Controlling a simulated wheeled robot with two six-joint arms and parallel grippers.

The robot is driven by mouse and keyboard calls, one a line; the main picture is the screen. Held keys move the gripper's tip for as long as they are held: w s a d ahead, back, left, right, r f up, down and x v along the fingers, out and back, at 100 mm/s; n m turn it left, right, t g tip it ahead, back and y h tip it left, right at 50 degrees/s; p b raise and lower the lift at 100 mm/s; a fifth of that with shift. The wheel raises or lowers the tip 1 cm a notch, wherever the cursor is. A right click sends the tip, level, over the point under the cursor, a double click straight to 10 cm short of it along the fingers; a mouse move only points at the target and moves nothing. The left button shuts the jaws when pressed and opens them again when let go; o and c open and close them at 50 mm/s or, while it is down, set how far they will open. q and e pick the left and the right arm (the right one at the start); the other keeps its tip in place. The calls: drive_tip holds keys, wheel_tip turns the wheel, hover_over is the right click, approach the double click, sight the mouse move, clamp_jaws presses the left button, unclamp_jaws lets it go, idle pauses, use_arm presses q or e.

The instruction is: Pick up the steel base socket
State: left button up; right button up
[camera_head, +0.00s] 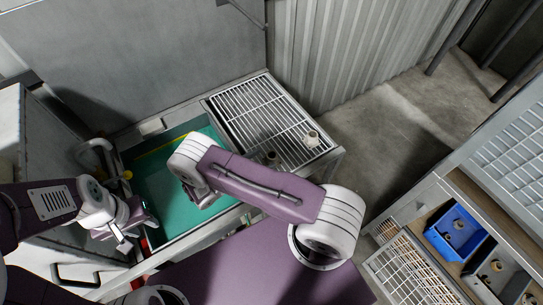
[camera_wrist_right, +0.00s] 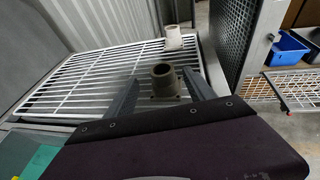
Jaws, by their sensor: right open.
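A dark grey socket (camera_wrist_right: 165,80) with a round upright tube and a flanged base stands on the slatted grate in the right wrist view. In the head view it shows (camera_head: 271,157) just beyond my right arm. My right gripper (camera_wrist_right: 161,77) is open; its two fingers point at the socket, one to each side of it. I cannot tell how deep the socket sits between them. In the head view my right arm hides its fingers. A lighter fitting (camera_wrist_right: 173,37) stands farther back on the grate, also in the head view (camera_head: 312,138). My left gripper (camera_head: 124,238) is at the left, its jaw state unclear.
The white grate (camera_head: 255,107) adjoins a teal-floored basin (camera_head: 160,185). A corrugated wall (camera_head: 335,50) rises behind. At the right, a blue bin (camera_head: 455,232) and a grey bin (camera_head: 497,270) hold small fittings, near a wire rack (camera_head: 405,270).

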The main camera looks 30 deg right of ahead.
sight(271, 155)
drive_tip(key=shift+s+d+r, duration=0.1)
drive_tip(key=shift+d, duration=0.05)
drive_tip(key=d+p, duration=0.2)
drive_tip(key=shift+d+r, duration=0.15)
drive_tip(key=shift+d, duration=0.2)
drive_tip(key=shift+w+d+f+p, duration=0.15)
drive_tip(key=shift+w+d+f, duration=0.2)
drive_tip(key=shift+d, duration=0.1)
drive_tip(key=shift+w+d+f+p, duration=0.2)
drive_tip(key=shift+d+f, duration=0.1)
drive_tip(key=shift+d, duration=0.15)
drive_tip(key=shift+w+d+f, duration=0.1)
drive_tip(key=shift+f, duration=0.05)
drive_tip(key=c, duration=0.8)
clamp_jaws()
